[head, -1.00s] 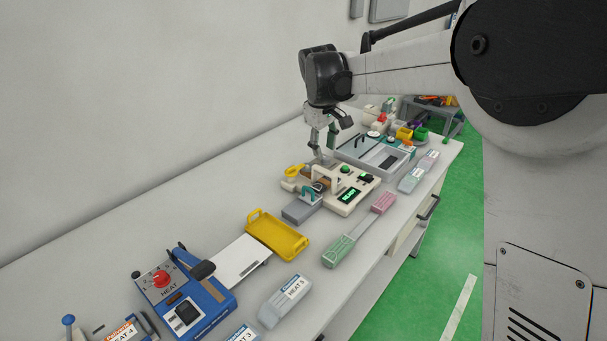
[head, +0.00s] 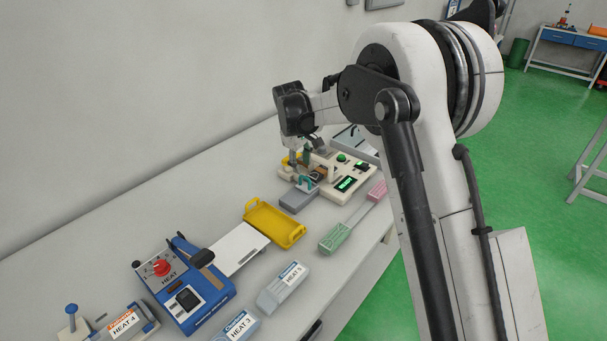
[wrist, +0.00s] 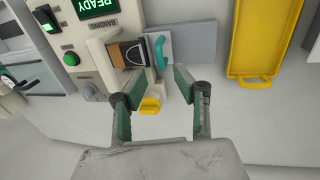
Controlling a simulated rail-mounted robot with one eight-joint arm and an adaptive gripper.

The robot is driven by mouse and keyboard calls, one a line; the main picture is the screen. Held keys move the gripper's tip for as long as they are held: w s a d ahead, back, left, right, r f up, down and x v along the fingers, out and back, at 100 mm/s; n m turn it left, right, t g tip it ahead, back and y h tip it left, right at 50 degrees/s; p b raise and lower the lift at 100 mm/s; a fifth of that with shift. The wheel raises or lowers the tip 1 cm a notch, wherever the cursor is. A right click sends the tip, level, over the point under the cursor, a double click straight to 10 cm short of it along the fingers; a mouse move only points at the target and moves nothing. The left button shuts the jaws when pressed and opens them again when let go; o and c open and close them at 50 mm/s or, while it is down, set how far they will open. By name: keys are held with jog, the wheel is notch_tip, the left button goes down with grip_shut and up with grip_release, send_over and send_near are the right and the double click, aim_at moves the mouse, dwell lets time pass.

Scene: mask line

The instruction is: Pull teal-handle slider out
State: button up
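The banding machine (head: 352,172) is cream-coloured, with a lit green READY display, and stands on the bench. It also shows in the wrist view (wrist: 98,58). A grey slider plate (head: 298,200) sticks out of its near-left side; the plate shows at top centre in the wrist view (wrist: 195,42). The teal handle (wrist: 161,52) stands up at the plate's inner end, by the machine. My gripper (wrist: 156,82) is open and empty, its two green-padded fingers apart. The teal handle lies just beyond the fingertips in the wrist view, with no contact visible.
A yellow knob (wrist: 150,105) shows between my fingers, lower down. A cream arch (wrist: 104,52) stands beside the handle. A yellow tray (head: 274,226) lies in front of the slider. A blue heat sealer (head: 186,284) stands nearer. Bench toward the wall is clear.

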aim_at(304, 177)
jog(key=shift+w+d+f, duration=0.1)
jog(key=shift+w+f, duration=0.05)
jog(key=shift+f, duration=0.7)
jog(key=shift+w+d+f, duration=0.15)
jog(key=shift+f, duration=0.7)
jog(key=shift+w+d+f, duration=0.1)
jog(key=shift+w+f, duration=0.05)
jog(key=shift+f, duration=0.7)
jog(key=shift+c, duration=0.2)
grip_shut()
